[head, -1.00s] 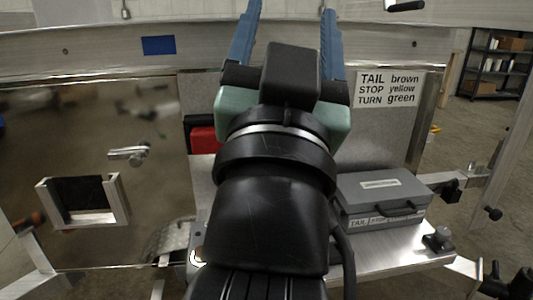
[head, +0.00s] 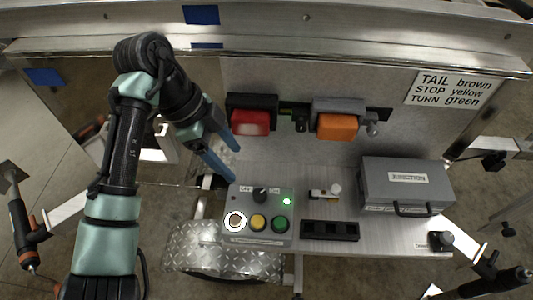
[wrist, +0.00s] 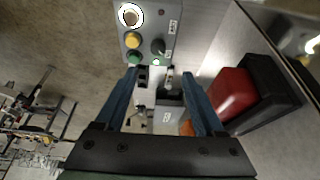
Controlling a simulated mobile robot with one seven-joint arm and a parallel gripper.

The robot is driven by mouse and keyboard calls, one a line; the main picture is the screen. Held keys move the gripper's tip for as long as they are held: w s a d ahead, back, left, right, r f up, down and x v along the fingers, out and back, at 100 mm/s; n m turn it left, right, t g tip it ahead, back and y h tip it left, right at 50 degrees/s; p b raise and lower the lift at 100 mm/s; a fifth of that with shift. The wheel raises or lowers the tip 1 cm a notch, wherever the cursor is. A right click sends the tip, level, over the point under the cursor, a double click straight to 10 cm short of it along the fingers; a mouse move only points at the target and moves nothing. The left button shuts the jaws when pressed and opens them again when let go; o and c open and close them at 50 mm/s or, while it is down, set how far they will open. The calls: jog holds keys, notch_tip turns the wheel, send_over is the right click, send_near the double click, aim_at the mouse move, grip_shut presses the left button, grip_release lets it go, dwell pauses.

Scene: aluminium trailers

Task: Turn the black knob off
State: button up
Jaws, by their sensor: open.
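The black knob (head: 261,193) sits on top of a grey control box (head: 236,197), between the OFF and ON labels. Its exact pointing is hard to tell. A small green lamp (head: 287,201) on the box is lit. The box also has a white-ringed button (head: 235,221), a yellow button (head: 258,222) and a green button (head: 280,224). My gripper (head: 233,165) is open and empty, with its blue fingers above and behind the box's left part, apart from the knob. In the wrist view, the knob (wrist: 158,47) shows just beyond the fingertips of my gripper (wrist: 160,74).
Red (head: 250,122) and orange (head: 337,126) lamps are on the panel behind the box. A grey junction case (head: 408,182), a black socket strip (head: 329,231) and a small toggle (head: 334,189) stand to the right. Bare shelf (head: 375,236) lies in front.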

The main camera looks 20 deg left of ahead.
aim_at(258, 193)
jog(key=b+x, duration=0.4)
jog(key=x, duration=0.8)
jog(key=shift+s+d+f, duration=0.15)
jog(key=shift+f, duration=0.15)
jog(key=shift+c, duration=0.3)
grip_shut()
